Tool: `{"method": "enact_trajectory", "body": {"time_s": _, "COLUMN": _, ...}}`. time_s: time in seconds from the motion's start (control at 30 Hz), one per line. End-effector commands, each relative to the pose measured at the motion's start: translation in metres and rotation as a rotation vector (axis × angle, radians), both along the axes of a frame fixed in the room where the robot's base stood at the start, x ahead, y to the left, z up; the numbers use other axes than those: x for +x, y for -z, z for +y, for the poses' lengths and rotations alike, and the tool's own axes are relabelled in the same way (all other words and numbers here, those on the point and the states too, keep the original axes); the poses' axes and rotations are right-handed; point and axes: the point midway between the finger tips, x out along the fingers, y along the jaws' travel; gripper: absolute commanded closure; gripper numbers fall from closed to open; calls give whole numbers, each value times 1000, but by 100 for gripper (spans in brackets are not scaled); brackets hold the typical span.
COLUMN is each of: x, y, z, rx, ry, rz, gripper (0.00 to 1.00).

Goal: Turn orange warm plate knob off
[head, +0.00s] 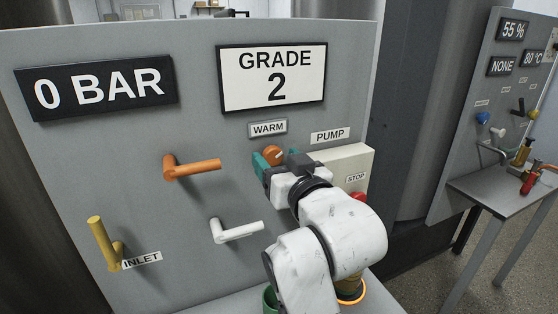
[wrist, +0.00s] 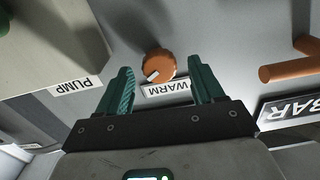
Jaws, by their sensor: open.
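The orange warm knob (head: 273,153) is on the grey panel (head: 130,145) under the WARM label (head: 267,128). In the wrist view the knob (wrist: 158,62) is round, with a pale mark on its lower left side, and lies between and just beyond the teal fingers. My gripper (head: 280,160) is at the knob in the head view. It is open, with one finger on each side of the knob in the wrist view (wrist: 160,78). I cannot tell whether either finger touches it. My gripper hides the knob's lower part in the head view.
A pump box (head: 342,158) with a red stop button (head: 358,196) is close on the right. An orange lever (head: 192,167), a white lever (head: 236,231) and a yellow inlet lever (head: 104,243) stick out to the left. A side table (head: 500,188) stands at right.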

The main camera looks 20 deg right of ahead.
Motion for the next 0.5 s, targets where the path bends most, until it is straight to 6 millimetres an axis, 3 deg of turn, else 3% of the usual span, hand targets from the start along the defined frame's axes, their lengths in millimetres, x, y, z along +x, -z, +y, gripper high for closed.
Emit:
{"method": "enact_trajectory", "body": {"time_s": 0.17, "x": 0, "y": 0, "z": 0, "rx": 0, "ry": 0, "rz": 0, "gripper": 33}}
{"method": "enact_trajectory", "body": {"time_s": 0.5, "x": 0, "y": 0, "z": 0, "rx": 0, "ry": 0, "rz": 1, "gripper": 64}}
